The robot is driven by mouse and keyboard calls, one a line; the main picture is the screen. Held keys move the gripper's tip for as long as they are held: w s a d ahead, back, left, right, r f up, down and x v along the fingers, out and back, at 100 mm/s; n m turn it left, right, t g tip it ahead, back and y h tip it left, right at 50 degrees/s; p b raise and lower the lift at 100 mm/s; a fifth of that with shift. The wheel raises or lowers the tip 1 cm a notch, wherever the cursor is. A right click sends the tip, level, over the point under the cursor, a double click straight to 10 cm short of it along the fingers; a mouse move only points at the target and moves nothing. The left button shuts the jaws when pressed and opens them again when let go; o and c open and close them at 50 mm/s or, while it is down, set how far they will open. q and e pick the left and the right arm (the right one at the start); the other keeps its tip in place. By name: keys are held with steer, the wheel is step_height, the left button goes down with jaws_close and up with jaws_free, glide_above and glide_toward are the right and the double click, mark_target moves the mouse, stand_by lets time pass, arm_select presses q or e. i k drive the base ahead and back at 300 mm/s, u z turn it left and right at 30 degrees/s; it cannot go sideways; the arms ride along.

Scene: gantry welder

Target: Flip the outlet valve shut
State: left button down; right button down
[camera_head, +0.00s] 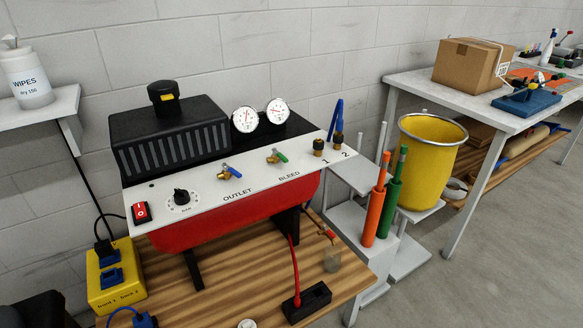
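The outlet valve (230,172) is a small brass valve with a blue lever on the white front panel (205,196) of a red and black compressor. It sits above the printed word OUTLET. Its blue lever lies slantwise across the brass body; I cannot tell from this view whether it is open or shut. A similar bleed valve (277,156) with a green lever sits to its right, above the word BLEED. Neither of my grippers is in view, and nothing touches the outlet valve.
A black knob (181,196) and a red switch (140,212) are left of the valves. Two gauges (245,119) stand behind them. Brass couplings (318,147) are at the right. A yellow bin (428,165) stands farther right. The space before the panel is clear above the wooden bench (235,275).

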mark_target(225, 166)
steer(key=z, duration=0.75)
steer(key=i, duration=0.4)
steer(key=u, duration=1.55)
